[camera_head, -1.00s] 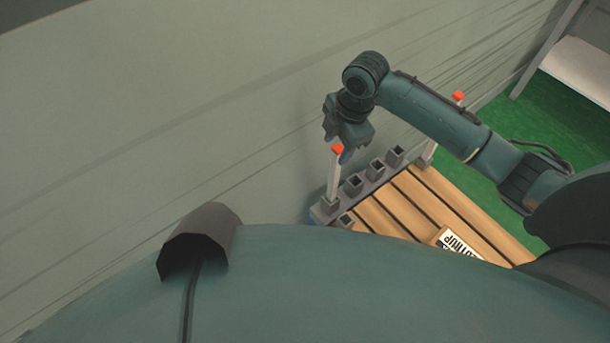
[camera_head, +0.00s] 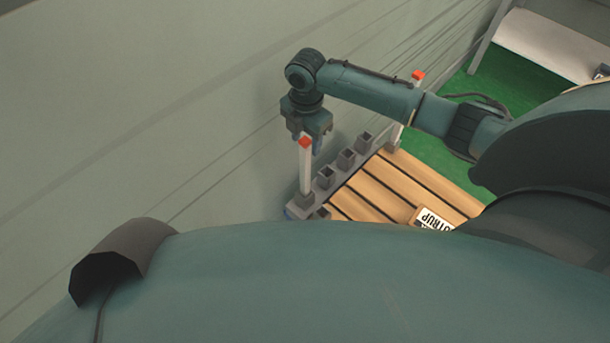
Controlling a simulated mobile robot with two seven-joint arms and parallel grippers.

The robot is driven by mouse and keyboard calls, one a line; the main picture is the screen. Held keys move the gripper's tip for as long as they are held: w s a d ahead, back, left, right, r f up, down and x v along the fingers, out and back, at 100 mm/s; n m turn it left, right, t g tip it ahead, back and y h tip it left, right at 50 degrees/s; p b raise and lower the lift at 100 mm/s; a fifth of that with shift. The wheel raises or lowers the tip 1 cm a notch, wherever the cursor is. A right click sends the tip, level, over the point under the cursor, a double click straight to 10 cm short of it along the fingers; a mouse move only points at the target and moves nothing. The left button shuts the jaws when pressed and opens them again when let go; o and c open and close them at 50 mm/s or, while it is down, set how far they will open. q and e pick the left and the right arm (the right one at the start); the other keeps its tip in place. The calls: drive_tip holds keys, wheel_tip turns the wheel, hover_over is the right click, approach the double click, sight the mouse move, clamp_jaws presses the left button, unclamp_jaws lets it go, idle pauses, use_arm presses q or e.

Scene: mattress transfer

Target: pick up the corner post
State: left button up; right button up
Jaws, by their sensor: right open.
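A white corner post (camera_head: 305,172) with an orange-red top stands upright at the near left corner of the slatted wooden platform (camera_head: 385,190). A second post with an orange-red top (camera_head: 417,76) stands farther back, partly hidden behind my right arm. My right gripper (camera_head: 314,142) is open and points down, right by the top of the nearer post. The post's top overlaps the gripper in the picture. I cannot tell whether the post is between the fingers or only in front of them. My left gripper is out of view.
Several grey square sockets (camera_head: 346,159) line the platform's edge between the posts. A printed label (camera_head: 433,220) lies on the slats. A wall (camera_head: 130,110) rises close on the left. Green floor (camera_head: 490,95) and a white bed-like surface (camera_head: 545,42) lie behind.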

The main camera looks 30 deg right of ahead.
drive_tip(key=f, duration=0.3)
drive_tip(key=shift+w+f, duration=0.2)
drive_tip(key=shift+f, duration=0.15)
clamp_jaws()
idle(0.4)
